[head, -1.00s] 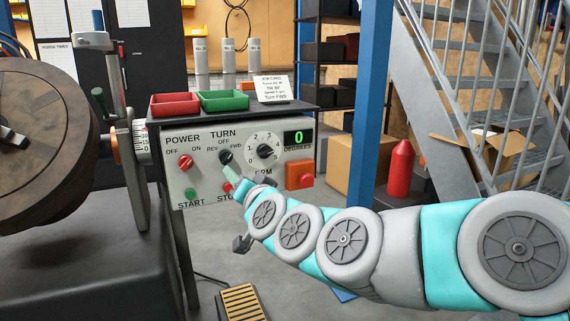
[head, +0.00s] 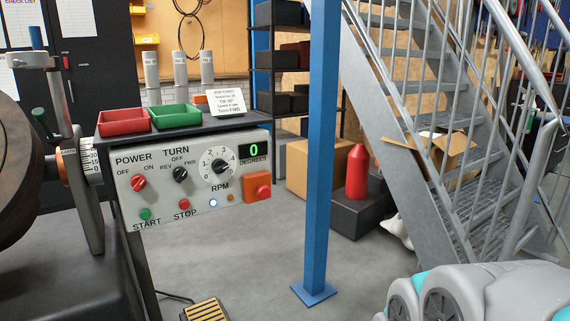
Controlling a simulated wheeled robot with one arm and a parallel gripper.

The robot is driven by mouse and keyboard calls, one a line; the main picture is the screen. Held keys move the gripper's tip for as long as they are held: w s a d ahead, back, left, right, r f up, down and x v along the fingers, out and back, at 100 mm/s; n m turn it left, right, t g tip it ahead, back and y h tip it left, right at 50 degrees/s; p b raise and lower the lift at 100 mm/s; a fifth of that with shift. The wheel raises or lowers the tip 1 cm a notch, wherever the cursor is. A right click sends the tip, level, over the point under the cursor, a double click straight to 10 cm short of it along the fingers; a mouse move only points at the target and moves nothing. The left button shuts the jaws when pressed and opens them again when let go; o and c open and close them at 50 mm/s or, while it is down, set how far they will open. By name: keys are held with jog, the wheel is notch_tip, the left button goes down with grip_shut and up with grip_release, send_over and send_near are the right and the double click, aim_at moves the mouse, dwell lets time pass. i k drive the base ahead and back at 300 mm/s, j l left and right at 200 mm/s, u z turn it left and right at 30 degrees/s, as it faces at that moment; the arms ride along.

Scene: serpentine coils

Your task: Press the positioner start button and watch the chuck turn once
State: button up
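The control panel (head: 196,193) stands at the left with its whole face in view. Its green START button (head: 145,214) is at the lower left, with the red STOP button (head: 184,205) to its right. The red POWER knob (head: 138,182), black TURN knob (head: 180,174) and RPM dial (head: 222,167) are above; the small knobs' exact settings are hard to read. The green DEGREES display (head: 254,151) reads 0. The brown round chuck (head: 12,165) is cut off by the left edge. Only my arm shows, at the lower right; my gripper is out of view.
A blue post (head: 319,150) stands right of the panel. Red (head: 124,122) and green (head: 175,117) trays and a job card (head: 225,102) sit on top. A yellow-striped pedal (head: 206,310) is on the floor. Metal stairs (head: 400,80) rise at the right.

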aim_at(145, 213)
jog(key=u, duration=2.05)
